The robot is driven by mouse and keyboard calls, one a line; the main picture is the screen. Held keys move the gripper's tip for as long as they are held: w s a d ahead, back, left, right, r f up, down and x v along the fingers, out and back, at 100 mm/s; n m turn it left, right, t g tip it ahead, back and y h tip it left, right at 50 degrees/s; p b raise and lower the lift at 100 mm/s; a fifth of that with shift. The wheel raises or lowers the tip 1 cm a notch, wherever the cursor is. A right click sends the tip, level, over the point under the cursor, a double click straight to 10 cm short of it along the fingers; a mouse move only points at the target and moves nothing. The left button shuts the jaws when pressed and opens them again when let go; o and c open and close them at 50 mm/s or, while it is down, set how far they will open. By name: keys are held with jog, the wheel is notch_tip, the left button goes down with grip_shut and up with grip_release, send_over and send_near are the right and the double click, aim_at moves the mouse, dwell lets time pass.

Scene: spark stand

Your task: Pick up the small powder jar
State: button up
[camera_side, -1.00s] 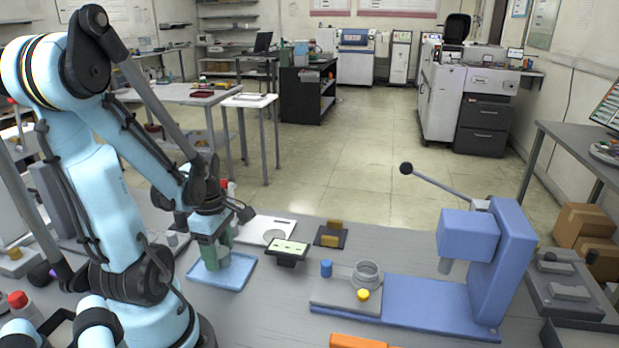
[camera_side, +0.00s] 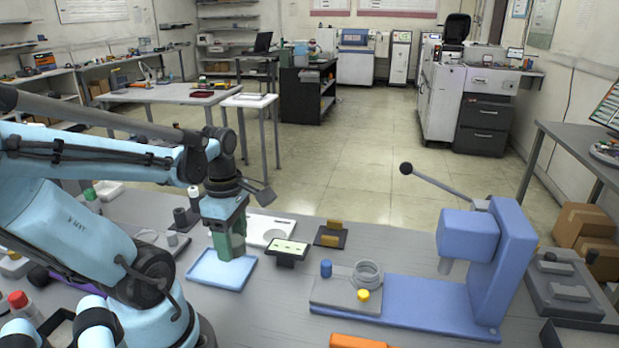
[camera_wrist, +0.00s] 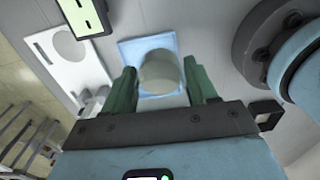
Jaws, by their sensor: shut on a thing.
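The small powder jar (camera_wrist: 160,72) is a pale grey-green round thing between my fingers in the wrist view. My gripper (camera_wrist: 160,88) is shut on it, with one green finger against each side. In the side view my gripper (camera_side: 231,245) points down over the light blue tray (camera_side: 207,271). The fingers hide most or all of the jar there. The tray also shows behind the jar in the wrist view (camera_wrist: 130,48). I cannot tell how far the jar is above the tray.
A small scale with a lit green display (camera_side: 287,249) stands close to the right of the tray. A white plate (camera_side: 262,225) lies behind. A blue lever press (camera_side: 480,250) stands at the right, with a metal ring (camera_side: 368,273) on its base.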

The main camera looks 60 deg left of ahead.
jog(key=w+d+r, duration=0.2)
jog(key=d+r, duration=0.1)
jog(key=d, duration=0.2)
jog(key=shift+d+r, duration=0.3)
dwell(0.4)
jog(key=shift+w, duration=0.1)
jog(key=w+f+m, duration=0.2)
jog(key=w+m, duration=0.1)
jog(key=w, duration=0.4)
jog(key=w+f+m, duration=0.2)
jog(key=w+m, duration=0.2)
jog(key=w, duration=0.2)
jog(key=w+f+m, duration=0.2)
jog(key=w+m, duration=0.2)
jog(key=w, duration=0.3)
jog(key=shift+w+f, duration=0.25)
jog(key=shift+w, duration=0.1)
jog(key=shift+w+d+f+m, duration=0.1)
jog(key=shift+w+f+m, duration=0.3)
jog(key=shift+f+m, duration=0.1)
jog(key=shift+d, duration=0.1)
